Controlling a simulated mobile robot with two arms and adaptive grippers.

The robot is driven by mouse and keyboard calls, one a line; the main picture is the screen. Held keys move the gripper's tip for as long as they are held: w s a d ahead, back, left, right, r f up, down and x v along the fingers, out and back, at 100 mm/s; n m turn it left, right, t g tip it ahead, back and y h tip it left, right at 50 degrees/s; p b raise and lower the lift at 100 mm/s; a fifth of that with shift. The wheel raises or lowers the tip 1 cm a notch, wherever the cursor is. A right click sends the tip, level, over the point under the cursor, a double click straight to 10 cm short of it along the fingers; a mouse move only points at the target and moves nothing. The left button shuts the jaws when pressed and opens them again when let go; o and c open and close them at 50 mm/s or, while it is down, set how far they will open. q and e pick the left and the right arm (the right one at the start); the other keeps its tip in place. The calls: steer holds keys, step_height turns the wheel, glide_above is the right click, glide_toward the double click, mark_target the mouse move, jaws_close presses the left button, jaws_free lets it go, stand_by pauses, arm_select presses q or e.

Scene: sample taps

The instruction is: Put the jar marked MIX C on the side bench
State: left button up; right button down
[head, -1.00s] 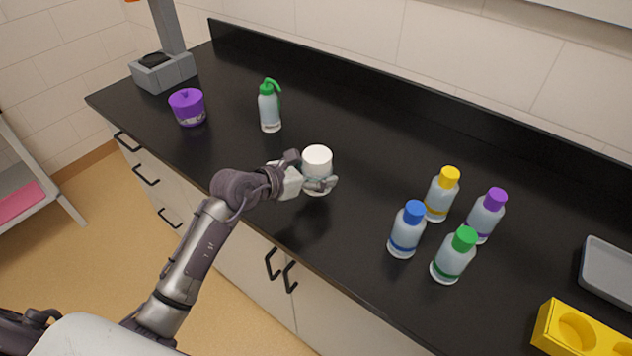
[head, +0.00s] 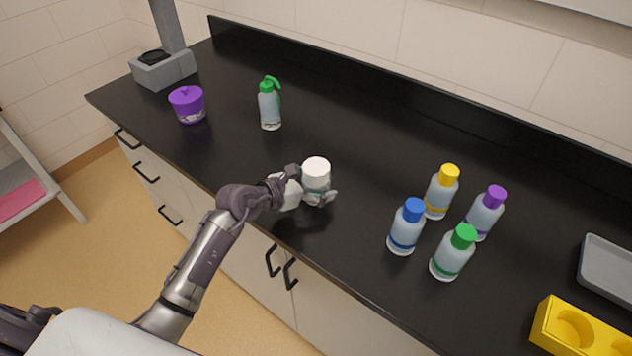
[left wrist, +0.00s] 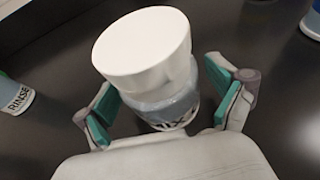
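The white-lidded jar (head: 316,170) is upright near the front edge of the black counter. Its label, partly hidden, reads "MIX" in the left wrist view (left wrist: 165,108); the letter after it cannot be read. The head view does not show clearly whether the jar's base touches the counter. A pale bench (head: 40,163) stands at the left edge. My right gripper is not in view.
A purple jar (head: 188,106), a green-topped spray bottle (head: 270,106) and a grey stand (head: 165,70) are on the left of the black counter (head: 350,250). Several colour-capped bottles (head: 407,228), a yellow rack (head: 560,330) and a grey tray (head: 608,268) are on the right.

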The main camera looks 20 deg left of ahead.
arm_select(q)
steer(key=shift+r, duration=0.2)
steer(key=shift+s+a, duration=0.3)
steer(key=shift+s, duration=0.05)
steer(key=b+v, duration=0.1)
steer(key=v, duration=0.8)
steer(key=shift+s+a, duration=0.15)
steer(key=shift+s, duration=0.2)
steer(key=shift+b+v, duration=0.3)
steer(key=shift+v, duration=0.45)
steer(key=shift+w+r, duration=0.1)
steer(key=shift+r, duration=0.05)
